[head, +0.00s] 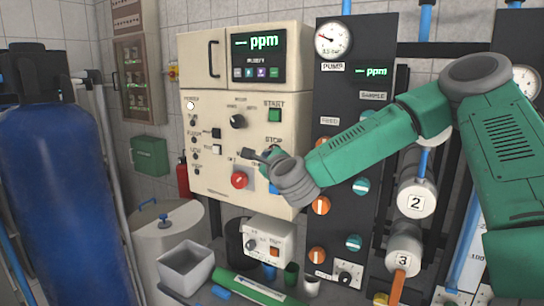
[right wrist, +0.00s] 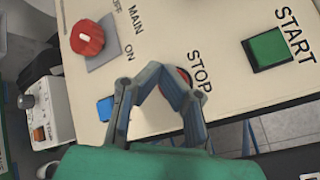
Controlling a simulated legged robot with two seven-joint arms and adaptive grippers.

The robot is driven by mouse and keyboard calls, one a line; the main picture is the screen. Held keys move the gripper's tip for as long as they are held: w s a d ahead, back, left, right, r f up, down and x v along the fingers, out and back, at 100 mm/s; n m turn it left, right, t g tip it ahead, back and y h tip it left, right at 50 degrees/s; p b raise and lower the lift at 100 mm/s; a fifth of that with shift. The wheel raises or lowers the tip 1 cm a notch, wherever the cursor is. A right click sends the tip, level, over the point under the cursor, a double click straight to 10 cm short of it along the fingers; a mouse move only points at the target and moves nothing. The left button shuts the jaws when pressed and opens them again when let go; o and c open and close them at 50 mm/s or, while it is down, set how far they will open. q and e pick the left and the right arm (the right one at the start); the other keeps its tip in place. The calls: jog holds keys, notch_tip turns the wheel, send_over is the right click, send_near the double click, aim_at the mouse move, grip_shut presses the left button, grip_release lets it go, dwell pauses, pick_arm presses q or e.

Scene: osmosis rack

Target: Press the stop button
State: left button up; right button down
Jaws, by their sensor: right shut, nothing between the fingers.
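The beige control panel (head: 215,125) has a STOP label (head: 273,140) on its right half. It also shows in the right wrist view (right wrist: 150,25). The stop button (right wrist: 184,77) shows there as a bit of red beside the STOP label, mostly hidden behind my gripper's finger. In the head view my right gripper and wrist hide it. My right gripper (head: 250,154) is shut and empty in front of the panel. Its fingertips (right wrist: 163,76) overlap the button's left side in the wrist view; I cannot tell whether they touch it. My left gripper is not in view.
A green START button (head: 275,115) sits above STOP. A red rotary knob (head: 239,180) is below left, and a blue piece (right wrist: 104,108) is near the panel's lower edge. A black panel (head: 333,95) with gauges and valves stands right. A blue tank (head: 55,170) stands left.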

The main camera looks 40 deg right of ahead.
jog(key=shift+a, duration=0.1)
jog(key=a+b, duration=0.1)
jog(key=a, duration=0.1)
jog(key=s+a, duration=0.1)
jog(key=a, duration=0.1)
jog(key=shift+s+a+b, duration=0.2)
jog(key=shift+a+b, duration=0.15)
jog(key=shift+d, duration=0.1)
dwell(0.4)
dwell(0.3)
